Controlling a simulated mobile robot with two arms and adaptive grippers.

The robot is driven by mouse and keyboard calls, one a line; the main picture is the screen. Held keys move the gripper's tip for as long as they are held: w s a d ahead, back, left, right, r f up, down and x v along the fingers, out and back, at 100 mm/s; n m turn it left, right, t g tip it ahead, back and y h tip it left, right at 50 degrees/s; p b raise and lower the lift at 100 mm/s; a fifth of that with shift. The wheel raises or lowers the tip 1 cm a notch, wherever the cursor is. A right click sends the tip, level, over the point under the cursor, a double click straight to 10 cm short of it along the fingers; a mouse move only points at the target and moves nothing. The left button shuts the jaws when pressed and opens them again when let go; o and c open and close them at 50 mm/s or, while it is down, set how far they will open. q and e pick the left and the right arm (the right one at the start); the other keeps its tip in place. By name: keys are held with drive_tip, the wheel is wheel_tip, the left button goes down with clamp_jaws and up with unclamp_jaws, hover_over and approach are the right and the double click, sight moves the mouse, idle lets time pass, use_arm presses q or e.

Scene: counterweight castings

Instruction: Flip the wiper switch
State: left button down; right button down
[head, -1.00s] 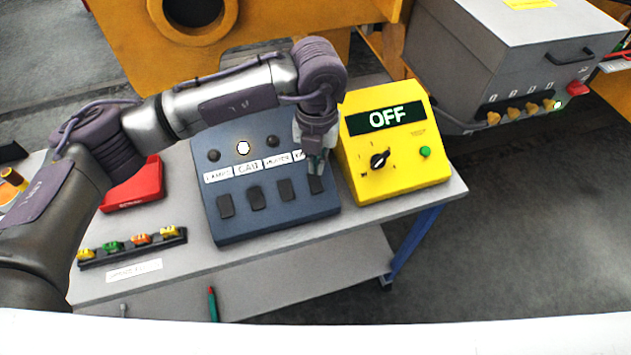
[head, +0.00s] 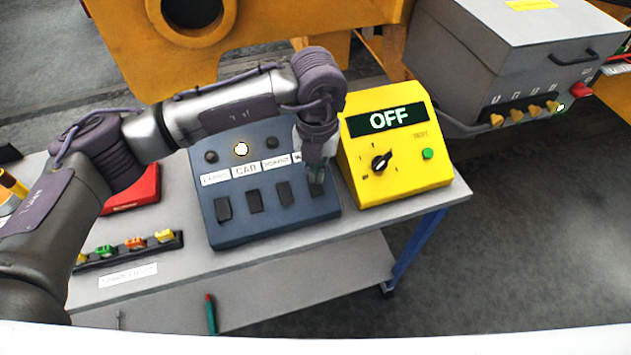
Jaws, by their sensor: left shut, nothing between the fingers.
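The blue switch box (head: 270,223) stands on the grey table with a row of dark rocker switches below white labels. The labels on the left and middle include one reading CAB; the rightmost label starts with W and is mostly hidden by my gripper. My left gripper (head: 316,185) is shut and empty, pointing down at the rightmost switch (head: 318,190). Its fingertips are at or just above that switch; I cannot tell if they touch. One lamp (head: 241,149) on the box glows; the lamp above the rightmost switch is hidden. My right gripper is not in view.
A yellow box (head: 405,180) with a display reading OFF, a knob and a green button stands close right of the switch box. A red case (head: 138,190) and a rack of coloured pieces (head: 130,252) lie to the left. A grey cabinet (head: 510,60) stands behind right.

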sight(317, 190)
use_arm(q)
drive_tip(key=shift+f+b, duration=1.65)
drive_tip(key=shift+f, duration=0.1)
idle(1.2)
drive_tip(key=shift+r, duration=0.15)
drive_tip(key=shift+r+p, duration=0.5)
drive_tip(key=shift+r, duration=0.4)
drive_tip(key=shift+r+p, duration=0.95)
drive_tip(key=shift+r, duration=1.6)
